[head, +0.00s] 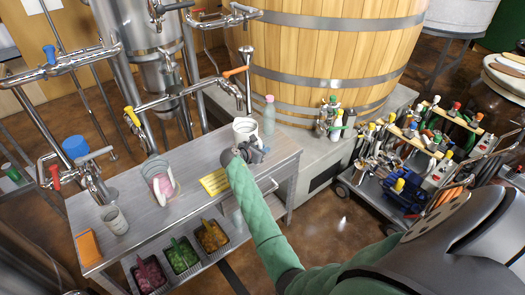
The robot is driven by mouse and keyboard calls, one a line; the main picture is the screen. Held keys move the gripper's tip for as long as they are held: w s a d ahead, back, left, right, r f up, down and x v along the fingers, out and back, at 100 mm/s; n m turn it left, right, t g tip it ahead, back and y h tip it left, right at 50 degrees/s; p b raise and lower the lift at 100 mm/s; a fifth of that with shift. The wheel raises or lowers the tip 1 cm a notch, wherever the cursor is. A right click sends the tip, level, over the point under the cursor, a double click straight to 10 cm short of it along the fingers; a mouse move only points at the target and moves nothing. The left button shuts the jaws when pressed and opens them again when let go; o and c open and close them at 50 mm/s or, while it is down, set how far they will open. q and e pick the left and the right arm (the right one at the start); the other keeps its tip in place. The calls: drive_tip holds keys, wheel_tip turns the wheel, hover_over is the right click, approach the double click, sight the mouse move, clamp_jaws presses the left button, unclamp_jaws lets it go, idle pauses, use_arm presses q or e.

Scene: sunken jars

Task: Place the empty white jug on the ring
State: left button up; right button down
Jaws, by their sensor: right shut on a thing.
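The white jug (245,127) is at the back right of the grey worktable (135,187). My right gripper (243,151) is at its near side, shut on it, and hides its lower part. The jug looks upright; I cannot tell whether its base touches the tabletop. I cannot make out a ring; the gripper and jug cover that part of the table. My left gripper is not in view.
A clear container with pink and white contents (160,182), a grey cup (114,219) and a yellow card (215,181) are on the table. A pale bottle (269,117) stands right of the jug. Metal taps (235,88) overhang the back. A loaded cart (410,160) stands right.

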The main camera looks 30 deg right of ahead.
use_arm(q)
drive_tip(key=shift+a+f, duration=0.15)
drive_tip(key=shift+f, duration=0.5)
use_arm(e)
drive_tip(key=shift+f, duration=0.8)
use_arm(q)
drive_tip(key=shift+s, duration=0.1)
use_arm(e)
drive_tip(key=c, duration=1.3)
unclamp_jaws()
drive_tip(key=shift+f, duration=0.1)
drive_tip(key=shift+c, duration=0.2)
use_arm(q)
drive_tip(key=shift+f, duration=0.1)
